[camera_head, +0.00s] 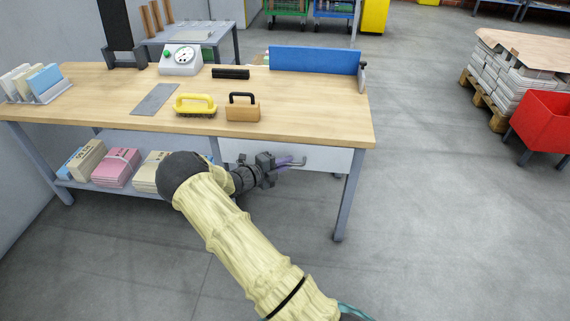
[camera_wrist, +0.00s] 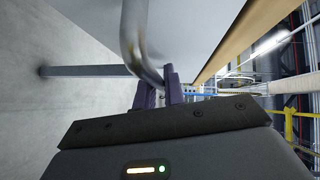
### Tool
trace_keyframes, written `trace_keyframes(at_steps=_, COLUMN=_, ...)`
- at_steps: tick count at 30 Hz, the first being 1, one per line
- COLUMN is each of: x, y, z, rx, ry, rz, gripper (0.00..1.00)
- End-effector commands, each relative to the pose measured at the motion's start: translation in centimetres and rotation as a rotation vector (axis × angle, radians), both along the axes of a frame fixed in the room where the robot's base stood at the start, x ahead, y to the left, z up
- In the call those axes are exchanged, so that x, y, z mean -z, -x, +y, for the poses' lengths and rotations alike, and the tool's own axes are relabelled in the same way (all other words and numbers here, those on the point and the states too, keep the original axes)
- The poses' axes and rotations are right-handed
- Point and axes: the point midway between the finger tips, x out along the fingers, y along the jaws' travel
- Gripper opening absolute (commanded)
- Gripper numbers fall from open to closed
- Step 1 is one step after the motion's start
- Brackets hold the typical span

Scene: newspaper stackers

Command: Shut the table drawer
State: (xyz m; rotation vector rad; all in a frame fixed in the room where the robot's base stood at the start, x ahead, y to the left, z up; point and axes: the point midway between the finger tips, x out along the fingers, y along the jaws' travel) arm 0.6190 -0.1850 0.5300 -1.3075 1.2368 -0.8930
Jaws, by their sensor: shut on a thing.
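The table drawer (camera_head: 325,157) has a white front below the right part of the wooden tabletop. Its front lies close under the tabletop's front edge; any small gap is hard to tell. It also fills the upper middle of the wrist view (camera_wrist: 200,30). A bent metal handle (camera_head: 297,162) is on the drawer front, and its bar shows large in the wrist view (camera_wrist: 134,35). My gripper (camera_head: 284,164), with purple fingers, is at the handle and shut on it. The fingers (camera_wrist: 160,92) hide the gripped part of the bar.
Paper bundles (camera_head: 116,167) lie on the lower shelf. A table leg (camera_head: 347,200) stands right of the drawer. Floor there is clear.

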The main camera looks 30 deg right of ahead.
Motion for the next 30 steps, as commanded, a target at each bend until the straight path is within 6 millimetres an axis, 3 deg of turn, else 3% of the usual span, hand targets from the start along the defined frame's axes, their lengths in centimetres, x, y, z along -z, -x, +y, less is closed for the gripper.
trace_keyframes(at_steps=20, x=0.0, y=-1.1, z=-1.4, rx=-0.004, ry=-0.001, rz=-0.001, gripper=0.0)
trace_keyframes(at_steps=21, x=0.0, y=-1.2, z=-1.4, rx=-0.004, ry=0.0, rz=-0.003, gripper=0.16)
trace_keyframes(at_steps=24, x=-0.1, y=-1.1, z=-1.5, rx=-0.003, ry=0.001, rz=-0.002, gripper=0.32)
trace_keyframes(at_steps=30, x=-0.2, y=-1.1, z=-1.5, rx=-0.001, ry=0.004, rz=-0.003, gripper=0.32)
